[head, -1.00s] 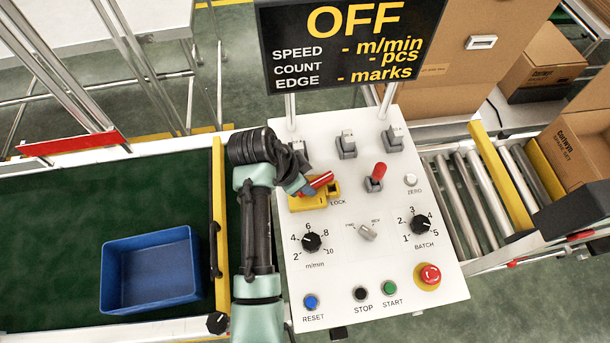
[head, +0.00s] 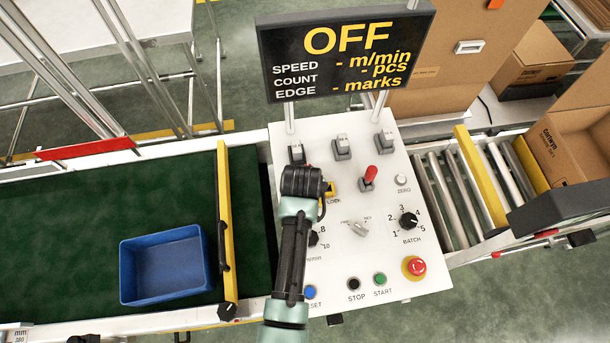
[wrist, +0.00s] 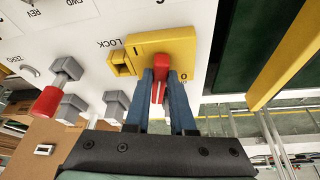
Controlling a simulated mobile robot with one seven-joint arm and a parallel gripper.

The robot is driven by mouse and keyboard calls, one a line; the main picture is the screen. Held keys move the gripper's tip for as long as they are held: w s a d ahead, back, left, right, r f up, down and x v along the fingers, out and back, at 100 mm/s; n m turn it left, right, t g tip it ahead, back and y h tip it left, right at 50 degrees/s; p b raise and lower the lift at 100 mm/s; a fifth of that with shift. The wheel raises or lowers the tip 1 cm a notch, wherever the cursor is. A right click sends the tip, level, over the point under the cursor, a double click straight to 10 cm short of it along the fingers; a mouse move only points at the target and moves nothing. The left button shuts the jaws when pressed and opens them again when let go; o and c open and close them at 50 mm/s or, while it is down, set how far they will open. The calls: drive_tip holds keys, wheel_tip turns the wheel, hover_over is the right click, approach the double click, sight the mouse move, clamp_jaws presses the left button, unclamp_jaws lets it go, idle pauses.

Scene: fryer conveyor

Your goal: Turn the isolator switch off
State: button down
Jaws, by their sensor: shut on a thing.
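The isolator switch has a yellow body (wrist: 170,43) and a red handle (wrist: 157,93), both seen in the wrist view. The body carries a 1 mark, a 0 mark and a LOCK tab at its side. My gripper (wrist: 161,78) is shut on the red handle, one blue finger on each side. The handle points toward my palm, with the 0 mark beside it. In the head view my arm hides the handle and most of the body; only a yellow edge (head: 331,189) shows. The display (head: 345,55) reads OFF.
The white panel (head: 384,263) also holds a red-tipped lever (head: 370,174), several grey toggles, a batch knob (head: 408,220), buttons and a red emergency stop (head: 414,267). A blue bin (head: 165,265) sits on the green belt at left. Display posts rise behind the panel.

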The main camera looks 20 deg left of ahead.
drive_tip(key=shift+d+n+g+y, duration=0.1)
drive_tip(key=shift+n+g+y, duration=0.3)
drive_tip(key=shift+n, duration=0.9)
drive_tip(key=shift+p, duration=0.3)
drive_tip(key=c, duration=0.8)
unclamp_jaws()
drive_tip(key=shift+o, duration=0.2)
drive_tip(key=v, duration=1.3)
